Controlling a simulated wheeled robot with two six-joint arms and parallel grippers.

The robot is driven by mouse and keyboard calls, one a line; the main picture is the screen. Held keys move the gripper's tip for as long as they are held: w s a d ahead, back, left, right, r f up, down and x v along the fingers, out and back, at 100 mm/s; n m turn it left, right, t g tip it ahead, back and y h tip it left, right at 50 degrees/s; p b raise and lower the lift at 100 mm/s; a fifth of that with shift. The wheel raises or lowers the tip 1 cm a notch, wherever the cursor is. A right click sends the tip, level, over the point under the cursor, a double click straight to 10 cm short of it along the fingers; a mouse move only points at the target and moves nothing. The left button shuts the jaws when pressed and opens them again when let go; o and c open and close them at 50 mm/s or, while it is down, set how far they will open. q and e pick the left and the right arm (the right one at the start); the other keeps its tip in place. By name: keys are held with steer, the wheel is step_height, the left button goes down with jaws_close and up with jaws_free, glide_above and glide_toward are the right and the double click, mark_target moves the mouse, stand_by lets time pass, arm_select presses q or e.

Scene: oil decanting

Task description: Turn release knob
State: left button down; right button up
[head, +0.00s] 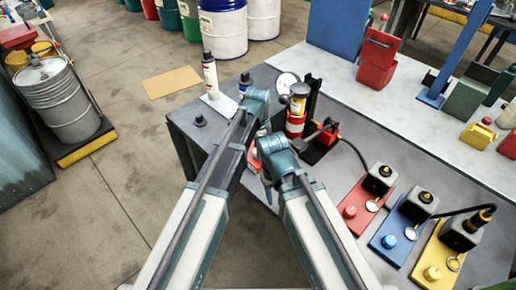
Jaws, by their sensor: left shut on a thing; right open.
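Red (350,212), blue (389,241) and yellow (432,273) knobs sit on matching plates at the lower right; I cannot tell if one is the release knob. A red cylinder with a white band (296,125) stands in a black frame, with a yellow, dark-topped part (299,96) above it. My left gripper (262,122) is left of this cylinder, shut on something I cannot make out. My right gripper (268,183) is lower, open, over the bench's near edge. Its fingers are largely hidden by the wrist.
A black hose (352,152) runs from the red cylinder's base to the red plate's block (379,179). A white bottle (210,76) and a dark round knob-like piece (200,120) stand on the left of the grey bench. A red can (377,62) stands behind.

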arm_select(q)
steer(key=shift+c, duration=1.7)
jaws_free()
step_height(320, 180, up, 14)
steer(key=p, duration=1.4)
arm_select(e)
step_height(320, 180, up, 14)
arm_select(q)
steer(key=shift+f, duration=0.15)
arm_select(e)
steer(key=shift+f, duration=0.1)
